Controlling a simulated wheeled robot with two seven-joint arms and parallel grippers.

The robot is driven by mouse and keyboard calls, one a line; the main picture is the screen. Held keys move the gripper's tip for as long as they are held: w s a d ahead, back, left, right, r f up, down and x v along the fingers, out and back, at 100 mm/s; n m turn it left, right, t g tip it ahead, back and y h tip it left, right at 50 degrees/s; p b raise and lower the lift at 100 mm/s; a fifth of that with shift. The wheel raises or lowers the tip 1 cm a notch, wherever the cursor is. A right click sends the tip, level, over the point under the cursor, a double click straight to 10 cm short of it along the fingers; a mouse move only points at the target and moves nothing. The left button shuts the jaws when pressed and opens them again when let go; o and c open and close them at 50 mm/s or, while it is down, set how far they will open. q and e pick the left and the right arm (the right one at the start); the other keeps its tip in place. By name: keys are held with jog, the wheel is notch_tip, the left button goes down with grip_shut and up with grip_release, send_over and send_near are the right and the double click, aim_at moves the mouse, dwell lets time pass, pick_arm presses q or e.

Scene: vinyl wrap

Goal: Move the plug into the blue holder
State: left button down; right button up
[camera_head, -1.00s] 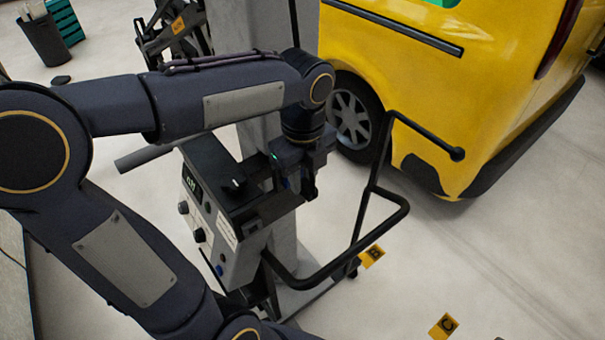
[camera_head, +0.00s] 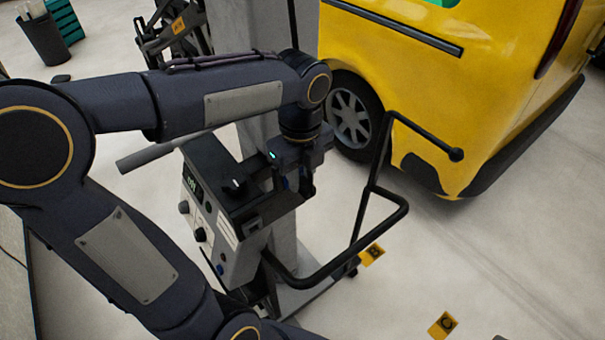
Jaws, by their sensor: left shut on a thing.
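My left gripper (camera_head: 293,187) comes down from the end of my left arm, at the right side of the grey machine (camera_head: 222,225) with a dark top. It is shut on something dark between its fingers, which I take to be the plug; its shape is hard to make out. A small green light glows on the gripper body. My right gripper is not in view.
A bent black handle rail (camera_head: 372,212) rises right of the machine. A yellow van (camera_head: 440,90) stands behind it. A grey pillar (camera_head: 262,30) is behind my arm. Yellow markers B (camera_head: 371,254) and C (camera_head: 442,326) are at the lower right.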

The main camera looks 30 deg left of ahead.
pick_arm(q)
jog(key=shift+a, duration=0.1)
dwell(0.3)
jog(key=shift+s+d, duration=0.1)
jog(key=shift+d, duration=0.25)
jog(key=shift+p, duration=0.3)
dwell(0.4)
jog(key=shift+a, duration=0.4)
dwell(0.9)
jog(key=shift+w+a+r+p, duration=0.15)
jog(key=shift+w+p, duration=0.1)
jog(key=shift+p, duration=0.25)
dwell(1.7)
jog(key=c, duration=1.1)
grip_release()
jog(key=shift+c, duration=0.2)
jog(key=shift+r, duration=0.1)
